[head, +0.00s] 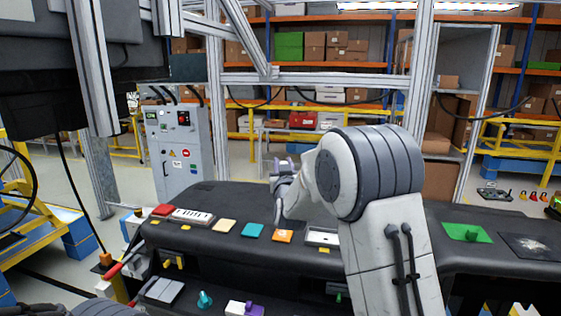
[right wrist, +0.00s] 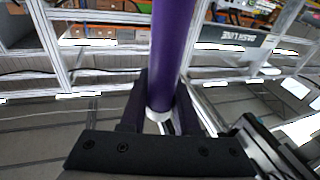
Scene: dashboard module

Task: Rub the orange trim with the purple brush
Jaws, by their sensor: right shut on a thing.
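The purple brush (right wrist: 172,45) shows in the right wrist view as a thick purple shaft with a pale band near the jaws. My right gripper (right wrist: 160,115) is shut on it. In the head view my right gripper (head: 283,180) is above the dashboard, partly hidden by my own arm, and the brush's working end cannot be made out. My left gripper is not in view.
A white-framed panel (head: 322,238) is right of the orange trim. Metal posts and a grey cabinet (head: 178,150) stand behind.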

